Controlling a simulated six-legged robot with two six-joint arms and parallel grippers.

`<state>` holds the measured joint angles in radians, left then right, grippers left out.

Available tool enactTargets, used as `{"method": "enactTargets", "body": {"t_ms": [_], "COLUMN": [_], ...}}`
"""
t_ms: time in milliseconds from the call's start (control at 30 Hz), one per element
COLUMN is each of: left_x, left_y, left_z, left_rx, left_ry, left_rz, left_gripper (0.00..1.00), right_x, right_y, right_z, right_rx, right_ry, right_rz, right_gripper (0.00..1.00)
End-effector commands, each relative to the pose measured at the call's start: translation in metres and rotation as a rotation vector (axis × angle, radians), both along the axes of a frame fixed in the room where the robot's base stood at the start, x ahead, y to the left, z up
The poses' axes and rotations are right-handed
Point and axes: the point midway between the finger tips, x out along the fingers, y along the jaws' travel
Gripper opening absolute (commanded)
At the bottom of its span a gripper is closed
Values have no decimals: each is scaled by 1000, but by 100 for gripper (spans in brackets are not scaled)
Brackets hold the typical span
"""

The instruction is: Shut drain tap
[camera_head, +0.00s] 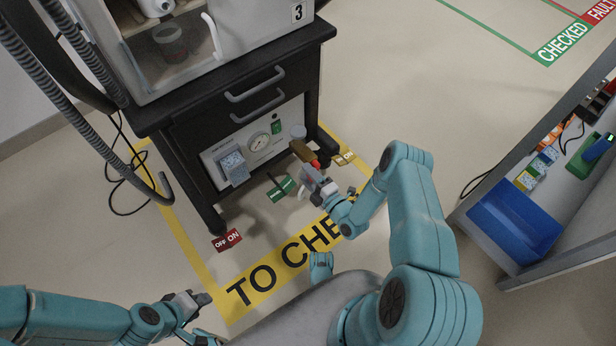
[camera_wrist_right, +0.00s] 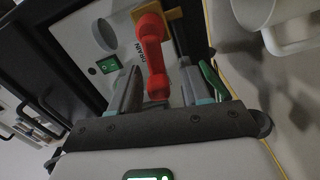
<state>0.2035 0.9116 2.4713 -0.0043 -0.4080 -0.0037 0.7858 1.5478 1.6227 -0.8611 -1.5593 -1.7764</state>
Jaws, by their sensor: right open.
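The red drain tap handle (camera_head: 315,164) shows just beyond my right gripper, at the lower front of the black cart. In the right wrist view the red handle (camera_wrist_right: 152,55) lies between the two spread fingers, beside the "DRAIN" label (camera_wrist_right: 135,48). A brass-coloured fitting (camera_wrist_right: 174,14) is at its far end. My right gripper (camera_head: 317,184) is open around the handle; whether a finger touches it I cannot tell. My left gripper (camera_head: 203,298) is low at the left in the head view, away from the tap; its jaw opening is unclear.
The black cart (camera_head: 240,92) carries a panel with a gauge (camera_head: 259,141) and a green switch (camera_wrist_right: 108,64). A green piece (camera_head: 281,188) shows near the tap. A blue bin (camera_head: 515,222) stands right. Hoses (camera_head: 65,100) hang left.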

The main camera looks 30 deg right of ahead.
Motion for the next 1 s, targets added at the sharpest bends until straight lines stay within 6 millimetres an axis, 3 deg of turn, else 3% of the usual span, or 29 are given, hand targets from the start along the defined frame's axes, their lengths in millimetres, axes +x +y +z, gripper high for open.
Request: {"method": "enactTargets", "body": {"t_ms": [333,467,1000], "left_x": [1,1,-2], "left_y": [0,0,0], "left_z": [-1,-1,3], "left_rx": [1,1,-1], "left_ry": [-4,-4,6], "left_rz": [0,0,-1], "left_gripper": [42,42,42], "right_x": [5,4,4], "right_y": [1,1,-1], "right_z": [1,1,7], "right_rx": [0,0,126], "right_ry": [-1,-1,11], "right_rz": [1,0,0], "right_gripper": [44,1,0]}}
